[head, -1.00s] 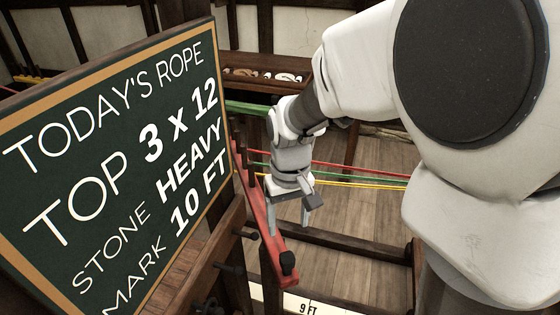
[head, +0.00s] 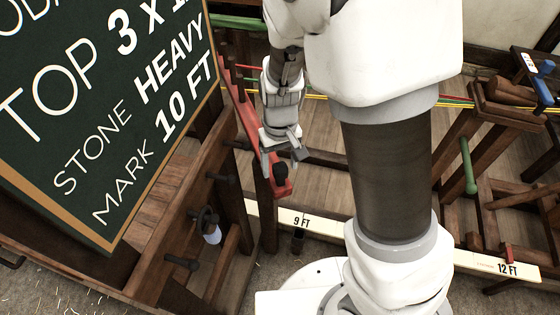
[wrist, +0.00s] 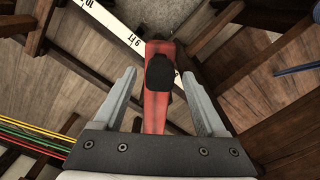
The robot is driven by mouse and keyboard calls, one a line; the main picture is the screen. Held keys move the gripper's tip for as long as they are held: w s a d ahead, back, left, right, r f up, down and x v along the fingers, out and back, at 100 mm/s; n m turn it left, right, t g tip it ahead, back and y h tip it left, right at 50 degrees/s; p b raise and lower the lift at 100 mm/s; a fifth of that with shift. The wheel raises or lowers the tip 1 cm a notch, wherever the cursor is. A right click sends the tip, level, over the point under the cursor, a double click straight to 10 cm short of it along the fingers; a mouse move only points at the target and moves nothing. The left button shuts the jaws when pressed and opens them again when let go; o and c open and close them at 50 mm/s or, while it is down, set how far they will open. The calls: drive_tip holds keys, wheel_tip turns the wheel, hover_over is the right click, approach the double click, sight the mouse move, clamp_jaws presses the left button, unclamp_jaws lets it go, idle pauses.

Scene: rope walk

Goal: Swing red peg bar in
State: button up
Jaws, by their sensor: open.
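The red peg bar (head: 246,122) runs beside the chalkboard, with dark pegs along it. Its near end carries a black knob (head: 281,170). My gripper (head: 281,172) is at this near end in the head view. In the wrist view my gripper (wrist: 162,92) is open, one finger on each side of the red bar (wrist: 154,115) and its black knob (wrist: 160,72). A gap shows between each finger and the bar. I cannot tell the exact height of the fingers relative to the bar.
The chalkboard (head: 110,110) stands close on the left, above a wooden frame with dark pegs (head: 222,179). A white marked rail (head: 335,229) crosses the floor. Coloured strands (head: 325,98) stretch behind my arm. A wooden stand with a green handle (head: 467,165) is at right.

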clamp_jaws()
idle(1.3)
